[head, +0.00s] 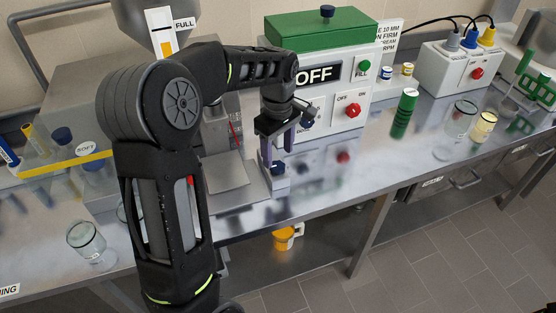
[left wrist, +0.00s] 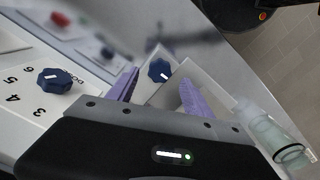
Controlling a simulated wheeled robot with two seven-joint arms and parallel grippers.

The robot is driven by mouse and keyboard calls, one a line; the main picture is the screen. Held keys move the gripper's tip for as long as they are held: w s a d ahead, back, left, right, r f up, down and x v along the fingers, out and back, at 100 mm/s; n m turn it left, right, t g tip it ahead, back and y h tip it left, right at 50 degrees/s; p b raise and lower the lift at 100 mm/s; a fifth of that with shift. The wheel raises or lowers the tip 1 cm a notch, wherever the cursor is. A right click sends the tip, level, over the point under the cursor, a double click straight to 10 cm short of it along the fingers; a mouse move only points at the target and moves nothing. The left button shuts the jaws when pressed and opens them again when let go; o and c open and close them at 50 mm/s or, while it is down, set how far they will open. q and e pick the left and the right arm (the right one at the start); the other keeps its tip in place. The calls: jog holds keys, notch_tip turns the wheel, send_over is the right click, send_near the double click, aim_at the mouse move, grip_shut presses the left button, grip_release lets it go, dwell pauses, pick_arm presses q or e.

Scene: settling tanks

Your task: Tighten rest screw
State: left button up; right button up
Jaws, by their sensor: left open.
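The rest screw appears to be the dark blue knob (head: 278,168) on a small pale block at the front of the bench, beside a metal plate. In the left wrist view this knob (left wrist: 159,70), with a white mark, shows between the purple fingers. My left gripper (head: 277,148) is open and points down over it. The fingers (left wrist: 158,82) stand on either side of the knob in the picture; I cannot tell whether they touch it. My right gripper is not in view.
A white machine (head: 352,115) marked OFF stands behind, with a red knob (head: 353,110). Its blue numbered dial (left wrist: 54,80) is near the gripper in the left wrist view. A green-capped tube (head: 404,115) and a glass (head: 460,118) stand right. Another glass (head: 88,240) stands front left.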

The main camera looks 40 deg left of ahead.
aim_at(278, 165)
pick_arm(q)
jog(key=shift+f, duration=2.1)
jog(key=shift+c, duration=0.6)
grip_shut()
